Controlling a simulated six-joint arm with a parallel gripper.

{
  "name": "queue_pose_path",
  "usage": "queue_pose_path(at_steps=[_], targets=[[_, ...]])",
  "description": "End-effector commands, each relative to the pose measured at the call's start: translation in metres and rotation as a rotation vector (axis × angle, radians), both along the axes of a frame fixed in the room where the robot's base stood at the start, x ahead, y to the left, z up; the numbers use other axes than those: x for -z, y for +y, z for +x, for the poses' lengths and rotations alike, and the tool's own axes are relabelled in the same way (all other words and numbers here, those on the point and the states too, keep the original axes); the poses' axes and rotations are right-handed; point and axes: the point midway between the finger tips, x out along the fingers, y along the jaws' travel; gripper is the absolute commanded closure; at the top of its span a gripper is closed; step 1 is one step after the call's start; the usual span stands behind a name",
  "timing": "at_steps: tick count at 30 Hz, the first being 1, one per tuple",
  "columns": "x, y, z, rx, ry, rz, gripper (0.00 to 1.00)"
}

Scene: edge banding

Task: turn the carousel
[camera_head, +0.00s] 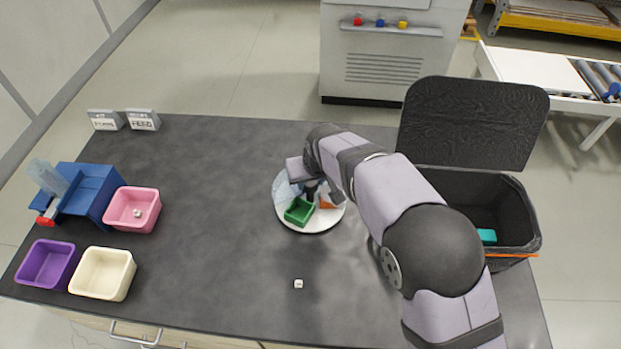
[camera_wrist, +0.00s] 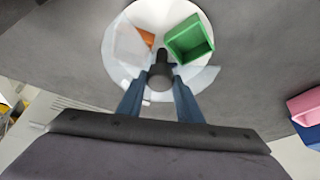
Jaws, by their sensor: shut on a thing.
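The carousel (camera_head: 322,223) is a white round plate on the dark table, carrying a green open box (camera_head: 299,211), an orange piece (camera_head: 327,203) and clear, see-through parts. In the wrist view the carousel (camera_wrist: 118,42) fills the top middle, with the green box (camera_wrist: 190,38) at right and the orange piece (camera_wrist: 147,38) at upper left. A dark upright knob (camera_wrist: 161,58) stands at its centre. My gripper (camera_wrist: 161,72) points down over the plate, its blue fingers shut on the knob. In the head view my arm covers part of the plate's right and far side.
A black bin (camera_head: 500,205) with a raised lid stands at right, a teal block inside. Pink (camera_head: 133,209), purple (camera_head: 47,264) and cream (camera_head: 103,273) bins and a blue device (camera_head: 88,190) are at left. A small white cube (camera_head: 298,284) lies in front; the table between is clear.

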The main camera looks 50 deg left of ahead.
Motion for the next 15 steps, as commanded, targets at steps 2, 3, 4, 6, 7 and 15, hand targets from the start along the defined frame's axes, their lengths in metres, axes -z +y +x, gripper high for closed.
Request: queue_pose_path(at_steps=[2, 3, 4, 6, 7, 15], targets=[[-0.0003, -0.0006, 0.0014, -0.058, 0.003, 0.001, 1.00], [0.0001, -0.0005, 0.0015, -0.091, 0.002, 0.001, 1.00], [0.0002, -0.0005, 0.0017, -0.115, 0.002, 0.001, 1.00], [0.0007, -0.0007, 0.0024, -0.168, 0.003, 0.001, 1.00], [0.0009, -0.0007, 0.0024, -0.191, 0.003, 0.001, 1.00], [0.0011, -0.0008, 0.0034, -0.349, 0.001, 0.001, 1.00]])
